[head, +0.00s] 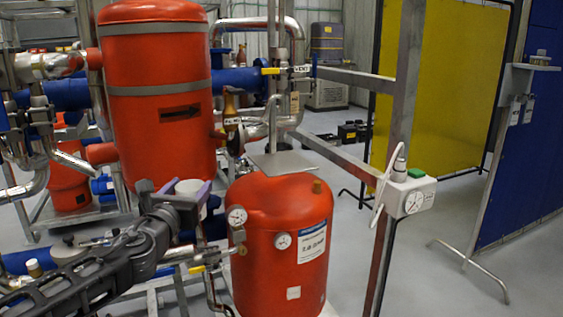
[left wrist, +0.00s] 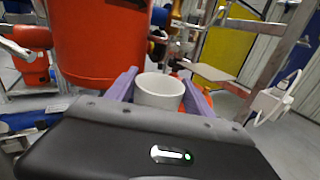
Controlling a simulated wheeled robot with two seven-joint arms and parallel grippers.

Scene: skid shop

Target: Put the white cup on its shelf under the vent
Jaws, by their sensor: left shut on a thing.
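The white cup (head: 189,187) is between the purple fingers of my left gripper (head: 188,192), in front of the tall red tank. In the left wrist view the cup (left wrist: 159,92) stands upright with its open rim up, and the left gripper (left wrist: 160,84) is shut on it. The small flat grey shelf (head: 283,163) is above the short red tank, to the right of the cup and apart from it; it also shows in the left wrist view (left wrist: 207,72). The vent tag (head: 300,70) hangs on the pipework above the shelf. The shelf's top looks empty. My right gripper is out of view.
The tall red tank (head: 155,130) stands close behind the gripper. The short red tank (head: 283,250) with gauges is below the shelf. A grey upright post (head: 404,100) and a white gauge box (head: 412,196) stand to the right. Brass fittings and valves (head: 232,118) crowd left of the shelf.

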